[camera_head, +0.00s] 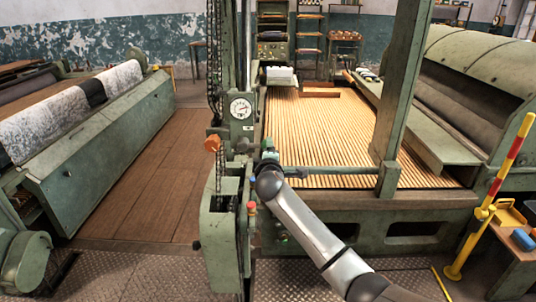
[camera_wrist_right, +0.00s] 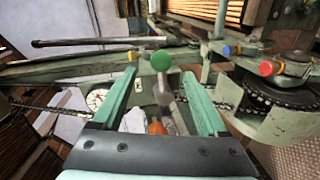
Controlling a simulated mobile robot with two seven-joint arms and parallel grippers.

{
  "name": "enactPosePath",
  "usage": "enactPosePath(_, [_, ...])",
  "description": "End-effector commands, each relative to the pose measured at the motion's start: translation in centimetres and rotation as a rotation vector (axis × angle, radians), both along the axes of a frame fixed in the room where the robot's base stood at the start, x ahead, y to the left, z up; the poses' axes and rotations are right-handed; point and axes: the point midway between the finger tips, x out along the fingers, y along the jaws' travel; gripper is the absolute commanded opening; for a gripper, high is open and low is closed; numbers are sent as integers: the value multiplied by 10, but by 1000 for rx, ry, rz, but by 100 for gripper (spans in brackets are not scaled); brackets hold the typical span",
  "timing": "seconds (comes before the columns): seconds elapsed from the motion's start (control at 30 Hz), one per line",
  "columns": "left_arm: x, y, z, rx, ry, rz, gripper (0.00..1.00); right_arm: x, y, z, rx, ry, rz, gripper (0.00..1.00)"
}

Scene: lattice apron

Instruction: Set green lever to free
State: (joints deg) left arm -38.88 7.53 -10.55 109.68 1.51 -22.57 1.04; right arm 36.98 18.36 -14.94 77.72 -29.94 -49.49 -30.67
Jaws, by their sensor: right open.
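The green lever's round green knob (camera_wrist_right: 160,61) shows in the right wrist view, with a pale stem below it. My right gripper (camera_wrist_right: 158,80) is open, with one teal finger on each side of the lever's line. The knob appears just past the fingertips; I cannot tell whether anything touches. In the head view my right gripper (camera_head: 268,155) is beside the green machine post, and the green knob cannot be made out there. The lever's position marking is not readable. My left gripper is not in view.
A blue knob (camera_wrist_right: 227,50) and a red knob (camera_wrist_right: 266,68) stand to the right in the wrist view. An orange knob (camera_head: 212,143) and a dial gauge (camera_head: 240,108) are on the post. A horizontal bar (camera_head: 330,171) and the slatted apron (camera_head: 325,125) lie right.

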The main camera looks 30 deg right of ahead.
Motion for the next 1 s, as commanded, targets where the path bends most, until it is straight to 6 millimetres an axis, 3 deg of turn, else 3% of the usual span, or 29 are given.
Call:
enactPosePath(0.23, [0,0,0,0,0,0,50,-12,6,2,-1,0,0,76])
enactPosePath(0.77, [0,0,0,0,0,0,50,-12,6,2,0,0,0,76])
enactPosePath(0.87, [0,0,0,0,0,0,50,-15,11,-10,18,10,13,76])
enactPosePath(0.97, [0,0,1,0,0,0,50,-27,27,-46,82,34,50,76])
enactPosePath(1.0, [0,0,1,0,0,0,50,-35,36,-67,123,48,69,76])
